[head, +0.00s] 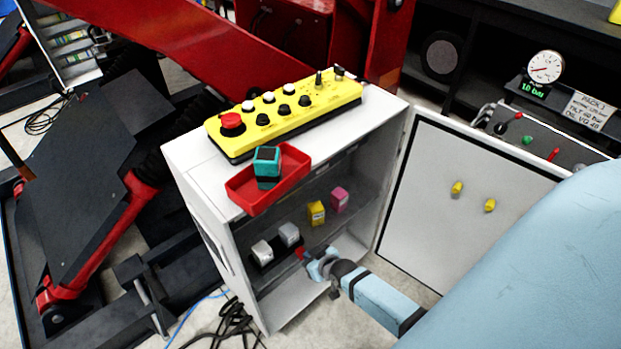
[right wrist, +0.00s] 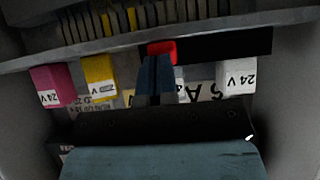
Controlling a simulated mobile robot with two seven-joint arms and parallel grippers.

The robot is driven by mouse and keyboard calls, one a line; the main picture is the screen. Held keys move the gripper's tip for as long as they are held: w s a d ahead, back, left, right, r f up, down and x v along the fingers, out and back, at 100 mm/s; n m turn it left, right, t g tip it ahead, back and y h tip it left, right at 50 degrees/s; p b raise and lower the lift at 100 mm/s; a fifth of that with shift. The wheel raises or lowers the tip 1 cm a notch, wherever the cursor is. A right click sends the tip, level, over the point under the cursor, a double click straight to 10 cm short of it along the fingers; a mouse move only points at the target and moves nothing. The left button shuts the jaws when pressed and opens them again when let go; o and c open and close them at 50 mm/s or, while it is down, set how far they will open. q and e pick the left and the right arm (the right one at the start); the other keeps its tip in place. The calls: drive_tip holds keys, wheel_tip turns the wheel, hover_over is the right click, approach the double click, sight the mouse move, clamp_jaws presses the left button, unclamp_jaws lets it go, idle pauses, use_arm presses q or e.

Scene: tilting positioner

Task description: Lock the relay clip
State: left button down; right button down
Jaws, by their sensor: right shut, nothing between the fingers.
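A small red clip (head: 299,253) sits in the open white cabinet, in the row of relays. In the right wrist view the red clip (right wrist: 162,47) is right at my fingertips; I cannot tell whether they touch it. My right gripper (head: 308,262) is shut and empty, reaching into the cabinet; its fingers (right wrist: 157,70) partly hide the row. The row holds a white relay (head: 262,252), a grey-white relay (head: 290,235), a yellow relay (head: 316,212) and a pink relay (head: 339,199). The clip's position, locked or not, is unclear. My left gripper is out of view.
The cabinet (head: 188,180) stands with its door (head: 450,225) open to the right. On top are a yellow control box (head: 290,112) and a red tray (head: 242,190) holding a teal block (head: 267,168). A shelf edge (right wrist: 230,25) crosses near my fingertips.

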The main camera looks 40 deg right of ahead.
drive_tip(key=shift+w+r, duration=0.3)
drive_tip(key=shift+w, duration=0.25)
drive_tip(key=p+v, duration=0.2)
drive_tip(key=v, duration=1.1)
drive_tip(key=shift+s+r, duration=0.25)
drive_tip(key=shift+s, duration=0.1)
